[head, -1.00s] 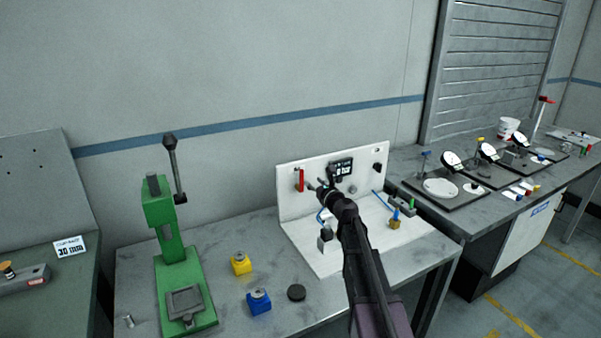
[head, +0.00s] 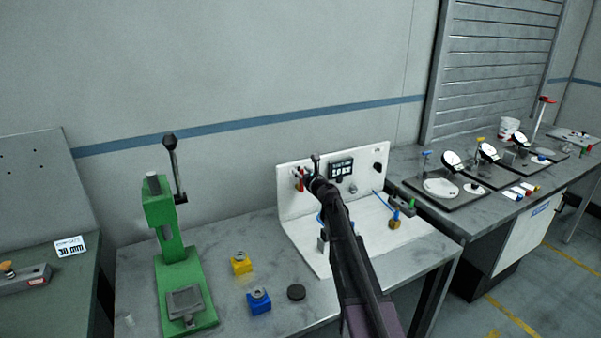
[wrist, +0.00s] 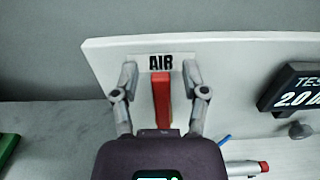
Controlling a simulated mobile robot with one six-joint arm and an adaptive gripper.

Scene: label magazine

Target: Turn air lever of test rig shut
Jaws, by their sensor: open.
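The white test rig (head: 372,160) stands on the grey bench, with an upright panel and a flat base. Its red air lever (head: 300,181) is on the left of the panel, partly hidden by my arm. In the wrist view the red lever (wrist: 162,98) points down below the AIR label (wrist: 161,62). My gripper (wrist: 160,78) is open, with one finger on each side of the lever and a gap showing on both sides. In the head view my gripper (head: 306,174) is at the panel. The display (wrist: 302,88) reads about 2.0, its unit cut off.
A green press (head: 178,255) stands to the left on the bench. A blue hose (head: 384,201) runs on the rig's right side.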

